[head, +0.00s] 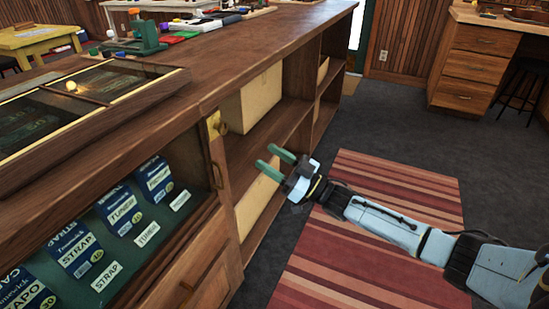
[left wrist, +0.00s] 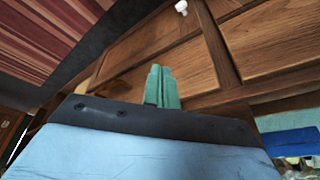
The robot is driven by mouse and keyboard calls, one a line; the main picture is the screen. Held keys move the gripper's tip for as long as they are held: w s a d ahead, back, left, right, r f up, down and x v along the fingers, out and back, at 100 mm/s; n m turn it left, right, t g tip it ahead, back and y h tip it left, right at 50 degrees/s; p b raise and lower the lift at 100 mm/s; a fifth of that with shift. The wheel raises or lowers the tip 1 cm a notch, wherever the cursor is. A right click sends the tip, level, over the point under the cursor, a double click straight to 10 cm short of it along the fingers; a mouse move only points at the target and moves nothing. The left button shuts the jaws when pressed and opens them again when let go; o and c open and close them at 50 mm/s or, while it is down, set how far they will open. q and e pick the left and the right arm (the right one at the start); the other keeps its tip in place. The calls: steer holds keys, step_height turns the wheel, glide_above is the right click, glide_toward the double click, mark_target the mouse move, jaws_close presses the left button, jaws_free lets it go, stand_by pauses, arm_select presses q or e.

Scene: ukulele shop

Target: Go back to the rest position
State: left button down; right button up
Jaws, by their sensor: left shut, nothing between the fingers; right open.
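In the head view my right gripper (head: 275,160) is open, its two green fingers spread and empty. It is in front of the open shelves of the wooden counter (head: 220,85), over the floor side. I cannot tell its exact gap to the shelf edge. My left gripper is out of the head view. In the left wrist view the left gripper (left wrist: 160,82) has its green fingers together with nothing between them. Wooden drawer fronts (left wrist: 180,50) with a white knob (left wrist: 181,7) are behind the fingers.
A glass display with strap and tuner boxes (head: 120,210) is at the left. Cardboard boxes (head: 262,97) stand in the shelves. A striped rug (head: 350,255) lies on the grey floor (head: 400,130). A drawer cabinet (head: 470,65) and a dark stool (head: 522,85) are at the back right.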

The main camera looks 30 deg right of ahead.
steer(key=shift+s+d+f, duration=0.1)
steer(key=shift+s+d, duration=0.05)
stand_by(0.4)
